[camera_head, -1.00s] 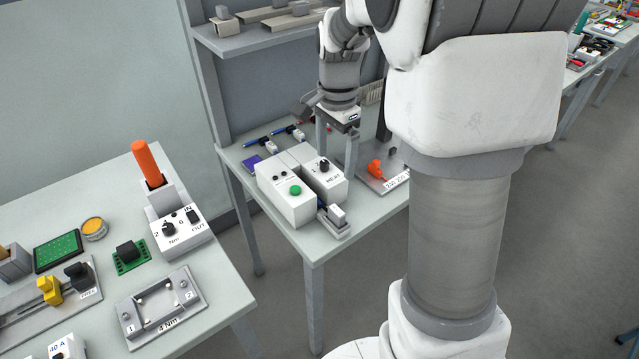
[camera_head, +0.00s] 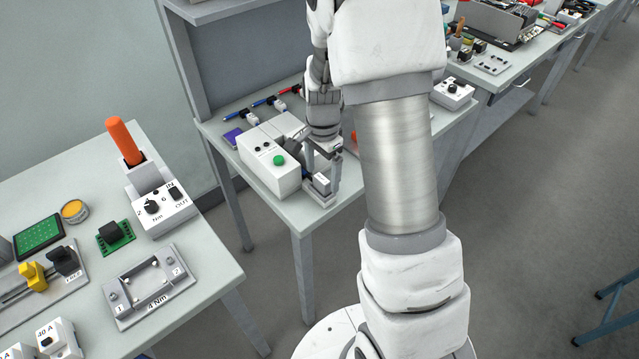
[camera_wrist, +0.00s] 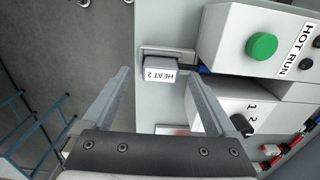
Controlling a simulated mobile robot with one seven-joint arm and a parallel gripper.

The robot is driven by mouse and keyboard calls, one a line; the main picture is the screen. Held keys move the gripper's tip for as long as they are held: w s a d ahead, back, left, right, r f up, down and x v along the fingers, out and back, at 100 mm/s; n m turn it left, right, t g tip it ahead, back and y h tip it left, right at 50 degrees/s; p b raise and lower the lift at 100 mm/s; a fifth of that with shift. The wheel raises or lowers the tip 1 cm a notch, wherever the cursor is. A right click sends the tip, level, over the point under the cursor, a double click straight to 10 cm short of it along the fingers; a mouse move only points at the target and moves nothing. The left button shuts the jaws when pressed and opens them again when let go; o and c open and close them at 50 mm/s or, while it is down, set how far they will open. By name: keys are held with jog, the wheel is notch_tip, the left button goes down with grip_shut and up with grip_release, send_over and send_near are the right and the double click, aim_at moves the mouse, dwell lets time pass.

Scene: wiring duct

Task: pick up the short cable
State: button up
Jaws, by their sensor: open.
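My gripper (camera_head: 320,172) is open over the front right corner of the middle table. In the wrist view its two fingers (camera_wrist: 158,76) lie on either side of a small grey block labelled HEAT 2 (camera_wrist: 160,71). The block also shows in the head view (camera_head: 321,183), partly behind the fingers. I cannot tell how high the fingers are above it. A bit of blue (camera_wrist: 205,70) shows between the block and the white box. Several blue and red cable-like pieces (camera_head: 262,104) lie at the back of the table. I cannot tell which piece is the short cable.
A white box with a green button (camera_head: 268,167), marked HOT RUN in the wrist view (camera_wrist: 240,38), stands close beside the block. A second white unit marked 1 and 2 (camera_wrist: 235,100) lies near my right-hand finger.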

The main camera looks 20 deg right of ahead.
jog(key=shift+a+f, duration=0.1)
jog(key=shift+f, duration=0.85)
jog(key=shift+c, duration=0.3)
jog(key=c, duration=1.4)
jog(key=shift+o, duration=0.2)
notch_tip(320, 180, up, 10)
jog(key=shift+p, duration=0.45)
jog(key=shift+r, duration=0.1)
jog(key=shift+r+p, duration=1.8)
jog(key=shift+r, duration=0.35)
